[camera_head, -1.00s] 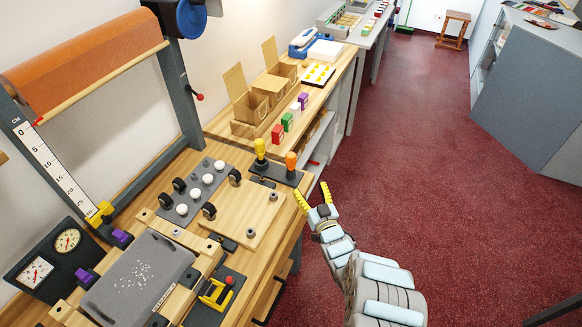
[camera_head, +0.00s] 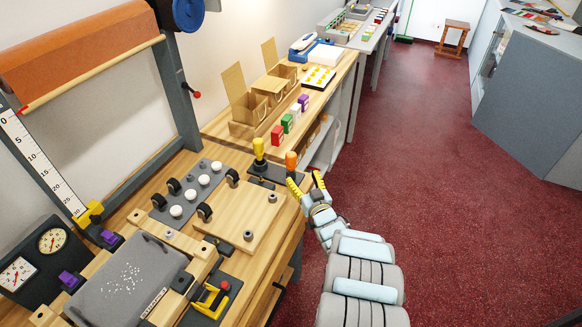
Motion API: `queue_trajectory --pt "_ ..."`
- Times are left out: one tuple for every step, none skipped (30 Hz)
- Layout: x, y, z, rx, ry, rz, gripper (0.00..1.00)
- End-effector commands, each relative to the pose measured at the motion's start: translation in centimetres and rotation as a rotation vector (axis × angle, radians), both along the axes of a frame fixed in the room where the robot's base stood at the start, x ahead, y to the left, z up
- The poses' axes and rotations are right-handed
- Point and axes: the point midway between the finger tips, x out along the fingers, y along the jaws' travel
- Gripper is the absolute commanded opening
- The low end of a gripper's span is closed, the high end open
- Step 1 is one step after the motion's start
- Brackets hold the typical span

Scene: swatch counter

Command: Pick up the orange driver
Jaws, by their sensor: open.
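The orange driver (camera_head: 291,160) stands upright in a dark holder (camera_head: 268,174) near the right edge of the wooden workbench. A yellow-handled driver (camera_head: 259,149) stands in the same holder, to its left. My gripper (camera_head: 306,183) has yellow fingertips and is open and empty. It is just to the right of and nearer than the orange driver, at the bench edge. The left finger appears close under the orange handle; whether it touches cannot be told. The driver's lower part is partly hidden.
A wooden board (camera_head: 241,213) with pegs and wheels lies left of my gripper. A grey tray (camera_head: 128,283) and a yellow clamp (camera_head: 211,298) are nearer. Small coloured boxes (camera_head: 287,123) stand behind the drivers. The red floor on the right is clear.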

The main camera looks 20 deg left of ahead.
Motion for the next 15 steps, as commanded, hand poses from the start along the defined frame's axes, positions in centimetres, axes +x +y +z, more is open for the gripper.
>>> queue_trajectory --pt "0.3 0.6 -0.4 0.000 -0.004 0.003 0.70" --pt "0.6 0.7 -0.2 0.001 -0.004 0.003 0.70" --pt "0.9 1.0 -0.2 0.001 -0.004 0.003 0.70" --pt "1.1 1.2 -0.1 0.002 -0.004 0.003 0.70" --pt "1.4 1.4 -0.1 0.003 -0.005 0.003 0.70" --pt "1.7 1.7 -0.1 0.002 -0.006 0.003 0.70" --pt "2.0 1.9 -0.1 0.002 -0.005 0.002 0.70" --pt "2.2 2.1 -0.2 0.001 -0.003 0.002 0.70" --pt "2.4 2.2 -0.2 0.001 -0.001 0.001 0.70" --pt "2.5 2.3 -0.2 0.001 -0.001 0.002 0.70" --pt "2.7 2.5 -0.2 0.001 -0.002 0.003 0.70" --pt "2.9 2.7 0.0 0.002 -0.004 0.003 0.70" --pt "3.1 2.8 0.0 0.003 -0.005 0.003 0.70" --pt "3.3 2.9 0.0 0.002 -0.005 0.003 0.70" --pt "3.4 3.1 0.0 0.001 -0.004 0.002 0.70"
